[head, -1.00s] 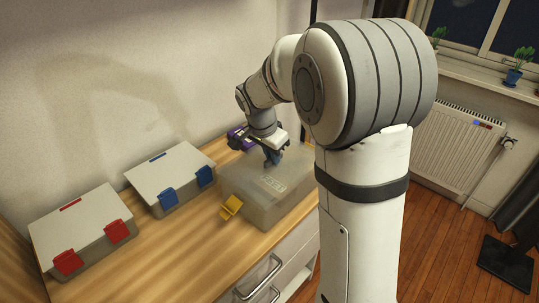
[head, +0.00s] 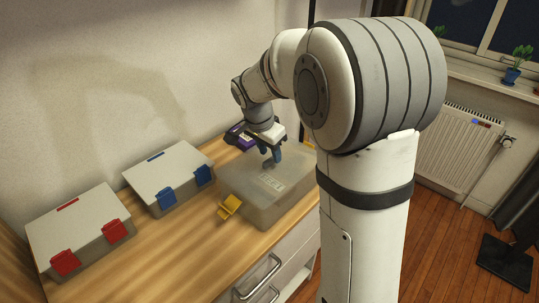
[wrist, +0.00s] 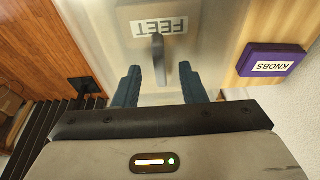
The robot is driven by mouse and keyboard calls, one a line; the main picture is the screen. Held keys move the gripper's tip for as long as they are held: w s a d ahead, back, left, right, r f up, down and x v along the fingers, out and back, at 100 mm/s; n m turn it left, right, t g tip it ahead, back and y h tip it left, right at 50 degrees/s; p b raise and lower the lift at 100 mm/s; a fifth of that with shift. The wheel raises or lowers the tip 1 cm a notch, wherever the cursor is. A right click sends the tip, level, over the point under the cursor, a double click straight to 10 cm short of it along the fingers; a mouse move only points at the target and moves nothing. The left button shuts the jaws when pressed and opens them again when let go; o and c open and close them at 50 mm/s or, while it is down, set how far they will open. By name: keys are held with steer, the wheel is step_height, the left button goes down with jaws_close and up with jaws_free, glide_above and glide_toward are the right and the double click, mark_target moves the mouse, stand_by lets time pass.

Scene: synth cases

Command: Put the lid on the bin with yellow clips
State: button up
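The bin with yellow clips (head: 250,208) stands at the right end of the wooden top. The front yellow clip (head: 229,207) sticks outward, swung open. The lid's upright grey handle (wrist: 158,58) shows in the wrist view. My gripper (head: 270,152) is over the lid. In the wrist view its two blue fingertips (wrist: 160,82) are spread on either side of the handle, with gaps, holding nothing.
A bin with blue clips (head: 170,180) and one with red clips (head: 80,228) stand to the left, both lidded. A purple "KNOBS" box (wrist: 272,60) lies behind the lidded bin, close to the wall. Bare wood lies in front of the bins.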

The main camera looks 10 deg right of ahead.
mark_target(265, 162)
steer(key=v, duration=0.6)
steer(key=shift+s, duration=0.1)
steer(key=s+d+f+n+y+p, duration=0.1)
steer(key=s+n, duration=0.4)
steer(key=s, duration=0.6)
steer(key=s+f+n+t+y, duration=0.1)
steer(key=s+n, duration=0.5)
steer(key=s, duration=0.6)
steer(key=shift+d+y+p, duration=0.3)
steer(key=shift+d+p, duration=0.05)
steer(key=shift+p, duration=0.05)
